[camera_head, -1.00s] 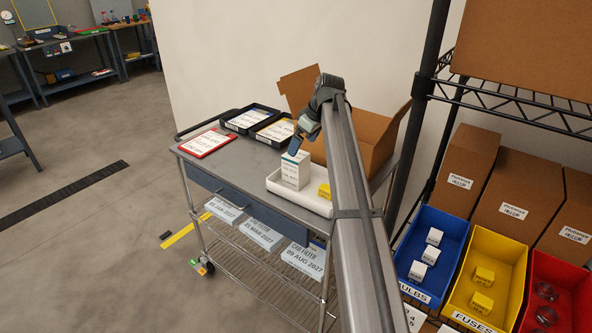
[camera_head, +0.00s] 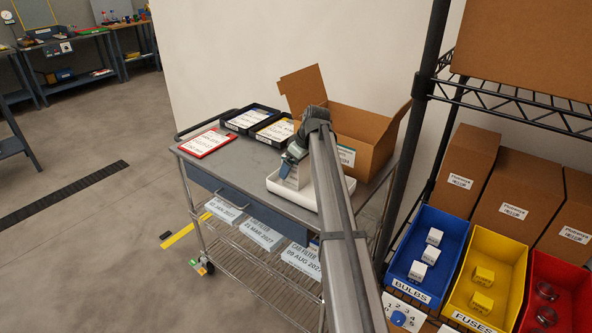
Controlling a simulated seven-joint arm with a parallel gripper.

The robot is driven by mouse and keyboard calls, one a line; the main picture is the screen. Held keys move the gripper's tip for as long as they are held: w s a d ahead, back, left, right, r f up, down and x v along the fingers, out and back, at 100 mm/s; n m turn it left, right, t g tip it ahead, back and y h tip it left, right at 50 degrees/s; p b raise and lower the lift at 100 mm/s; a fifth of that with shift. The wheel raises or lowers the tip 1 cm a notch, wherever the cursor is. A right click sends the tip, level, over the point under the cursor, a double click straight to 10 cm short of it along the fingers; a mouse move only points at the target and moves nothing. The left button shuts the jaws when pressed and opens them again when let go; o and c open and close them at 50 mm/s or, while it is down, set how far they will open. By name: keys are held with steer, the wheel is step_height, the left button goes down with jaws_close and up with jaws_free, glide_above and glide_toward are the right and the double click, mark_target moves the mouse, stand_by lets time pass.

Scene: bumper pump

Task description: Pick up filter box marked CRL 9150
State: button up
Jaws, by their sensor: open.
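A small white box (camera_head: 300,176) stands upright in a white tray (camera_head: 335,203) on top of the grey cart. Its marking is too small to read, and my arm and gripper hide much of it. My gripper (camera_head: 289,170) is open, tilted down, at the upper part of this box. I cannot tell whether the fingers are around the box or just in front of it, or whether they touch it.
An open brown carton (camera_head: 360,128) stands behind the tray. Two black trays of papers (camera_head: 249,120) and a red-edged sheet (camera_head: 206,143) lie to the left. Cab filter boxes (camera_head: 260,234) sit on the lower shelf.

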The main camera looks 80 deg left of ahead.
steer(key=shift+c, duration=0.4)
steer(key=shift+r, duration=0.1)
steer(key=c, duration=1.3)
steer(key=shift+r, duration=0.15)
